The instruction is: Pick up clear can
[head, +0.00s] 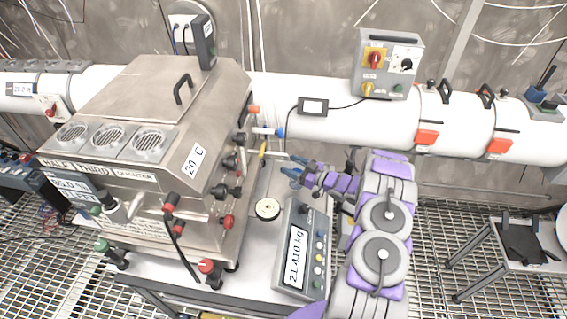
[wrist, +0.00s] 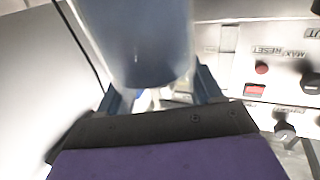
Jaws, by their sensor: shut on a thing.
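My gripper (head: 291,172) reaches left from my purple and grey arm, over the bench beside the steel machine. In the wrist view, a clear, bluish, see-through can (wrist: 140,40) stands out from between the two blue fingers (wrist: 160,92). The fingers are shut on it, one at each side. Its rounded lower end is near the dark palm, and its top runs out of the picture. In the head view I cannot clearly make out the can at the fingertips.
The steel machine (head: 150,120) with knobs and red-tipped valves stands close on the left. A scale display (head: 298,255) reading about 21.410 kg and a small round disc (head: 267,208) are on the bench. A white pipe (head: 330,125) runs behind. A control box (head: 388,62) sits on it.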

